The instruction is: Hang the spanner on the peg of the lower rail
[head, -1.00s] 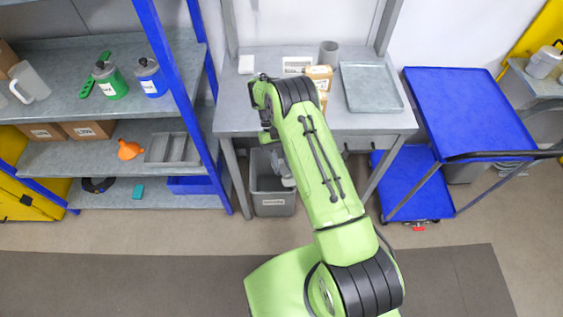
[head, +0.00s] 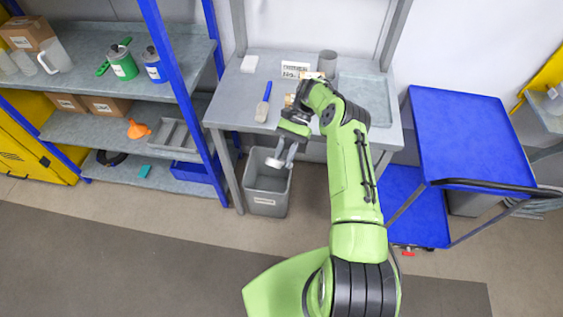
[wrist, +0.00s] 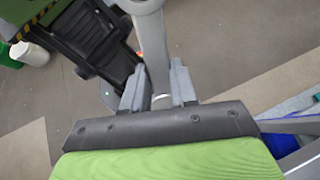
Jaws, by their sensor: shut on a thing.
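My gripper (wrist: 156,92) is shut on the grey spanner (wrist: 154,50). The spanner's shank runs up between the two fingers in the wrist view, and its wider upper end is cut off by the top edge. In the head view my gripper (head: 288,148) is in front of the workbench, over the grey bin in the picture.
The grey bin (head: 262,190) stands below. A blue-posted shelf (head: 172,80) is left, a blue trolley (head: 465,130) right. Open floor lies in front.

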